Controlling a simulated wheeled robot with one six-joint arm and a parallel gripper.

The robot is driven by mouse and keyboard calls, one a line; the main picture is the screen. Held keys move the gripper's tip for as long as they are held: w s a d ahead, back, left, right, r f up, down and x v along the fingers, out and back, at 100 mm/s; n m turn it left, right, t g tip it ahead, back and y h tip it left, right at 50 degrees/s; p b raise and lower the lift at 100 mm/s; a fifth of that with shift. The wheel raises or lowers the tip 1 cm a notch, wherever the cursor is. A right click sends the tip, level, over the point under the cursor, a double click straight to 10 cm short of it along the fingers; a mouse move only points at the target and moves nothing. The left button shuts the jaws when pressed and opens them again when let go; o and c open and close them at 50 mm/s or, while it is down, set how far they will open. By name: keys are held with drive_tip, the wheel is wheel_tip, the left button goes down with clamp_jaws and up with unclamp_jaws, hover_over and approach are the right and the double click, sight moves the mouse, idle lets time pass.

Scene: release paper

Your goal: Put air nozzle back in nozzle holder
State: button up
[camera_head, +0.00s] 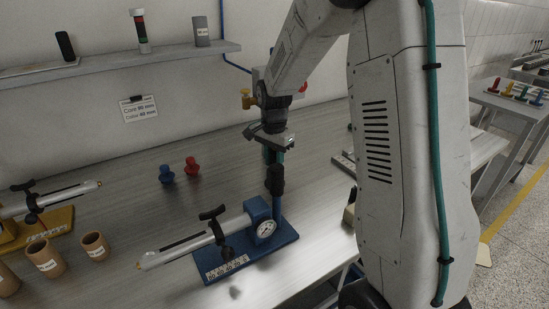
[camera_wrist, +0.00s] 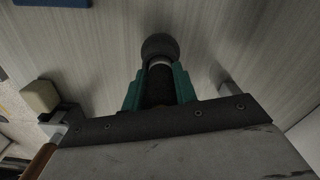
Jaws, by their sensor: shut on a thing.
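My gripper (camera_head: 274,157) is above the worktable, at the middle of the head view. Its green fingers also show in the wrist view (camera_wrist: 159,86), shut on a dark cylindrical thing with a rounded end, which I take to be the air nozzle (camera_wrist: 160,47). In the head view the nozzle (camera_head: 275,180) hangs upright below the fingers, in line with the blue stand's post behind or below it. Whether they touch I cannot tell. I cannot clearly identify the nozzle holder; a beige block with a dark bracket (camera_wrist: 40,97) lies left in the wrist view.
A blue stand (camera_head: 283,240) with a gauge and a silver tube (camera_head: 185,249) fills the table's front. Red (camera_head: 192,166) and blue (camera_head: 166,174) knobbed pieces stand behind it. Brown cups (camera_head: 95,246) are at left. A wall shelf (camera_head: 120,59) runs above. The table's middle left is clear.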

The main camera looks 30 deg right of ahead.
drive_tip(key=shift+f, duration=0.55)
drive_tip(key=o, duration=1.1)
drive_tip(key=shift+r, duration=0.1)
wheel_tip(320, 180, up, 8)
drive_tip(key=shift+f, duration=0.15)
drive_tip(key=s+a+r+n, duration=0.3)
drive_tip(key=s, duration=0.4)
drive_tip(key=s+a+r+n+t, duration=0.1)
drive_tip(key=s+a+r+n, duration=0.25)
drive_tip(key=s, duration=0.35)
drive_tip(key=s+a+r+n, duration=0.3)
drive_tip(key=s, duration=0.4)
drive_tip(key=s+n, duration=0.1)
drive_tip(key=s, duration=0.2)
drive_tip(key=s+a+n, duration=0.1)
drive_tip(key=s+n, duration=0.1)
drive_tip(key=s, duration=0.2)
drive_tip(key=s+f+n, duration=0.1)
drive_tip(key=s, duration=0.2)
drive_tip(key=shift+s+a+n, duration=0.2)
drive_tip(key=shift+a+n, duration=0.15)
